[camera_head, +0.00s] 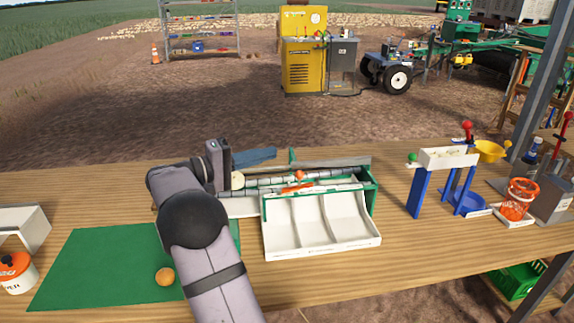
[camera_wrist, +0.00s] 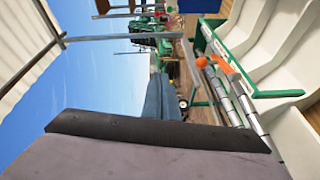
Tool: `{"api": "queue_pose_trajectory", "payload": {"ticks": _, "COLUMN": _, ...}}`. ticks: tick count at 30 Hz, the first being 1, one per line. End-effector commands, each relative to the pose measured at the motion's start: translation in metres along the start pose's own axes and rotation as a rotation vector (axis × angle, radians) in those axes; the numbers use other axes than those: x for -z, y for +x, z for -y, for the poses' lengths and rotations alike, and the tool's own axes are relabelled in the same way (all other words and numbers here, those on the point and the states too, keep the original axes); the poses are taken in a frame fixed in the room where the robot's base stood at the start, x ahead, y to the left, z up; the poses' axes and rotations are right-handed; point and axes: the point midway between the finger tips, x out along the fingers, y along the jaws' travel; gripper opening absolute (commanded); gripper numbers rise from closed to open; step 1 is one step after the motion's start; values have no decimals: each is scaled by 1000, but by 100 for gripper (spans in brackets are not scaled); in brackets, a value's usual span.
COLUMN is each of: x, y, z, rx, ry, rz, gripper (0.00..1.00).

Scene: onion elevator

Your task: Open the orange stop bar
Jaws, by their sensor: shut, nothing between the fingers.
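The orange stop bar (camera_head: 296,188) lies slanted across the roller lane of the white and green sorter (camera_head: 322,227). In the wrist view the bar (camera_wrist: 225,66) shows at upper right, beside the grey rollers (camera_wrist: 240,100). A small orange ball (camera_head: 299,174) sits just behind it. My gripper (camera_head: 218,162) is shut and empty at the left end of the sorter, well left of the bar and apart from it. Its fingertips are hard to make out. A pale round onion (camera_head: 237,180) shows right beside my gripper; whether they touch is unclear.
An onion (camera_head: 165,277) lies on the green mat (camera_head: 95,265) left of my arm. A blue piece (camera_head: 255,156) stands behind the rollers. A blue-legged stand (camera_head: 447,160) and an orange basket (camera_head: 519,198) are at right. Bare wooden table lies between sorter and stand.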

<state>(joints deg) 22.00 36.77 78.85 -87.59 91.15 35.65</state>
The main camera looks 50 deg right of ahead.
Motion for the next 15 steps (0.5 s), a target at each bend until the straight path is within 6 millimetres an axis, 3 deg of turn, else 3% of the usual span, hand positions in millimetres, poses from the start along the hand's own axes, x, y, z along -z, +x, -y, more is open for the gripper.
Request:
{"api": "queue_pose_trajectory", "payload": {"ticks": 1, "x": -5, "y": -1, "z": -10, "rx": -11, "ry": -43, "rz": -16, "gripper": 0}}
{"api": "queue_pose_trajectory", "payload": {"ticks": 5, "x": -18, "y": -2, "z": -5, "rx": -34, "ry": -159, "rz": -83, "gripper": 0}}
{"api": "queue_pose_trajectory", "payload": {"ticks": 15, "x": -47, "y": -8, "z": 70, "rx": -15, "ry": -411, "rz": -296, "gripper": 0}}
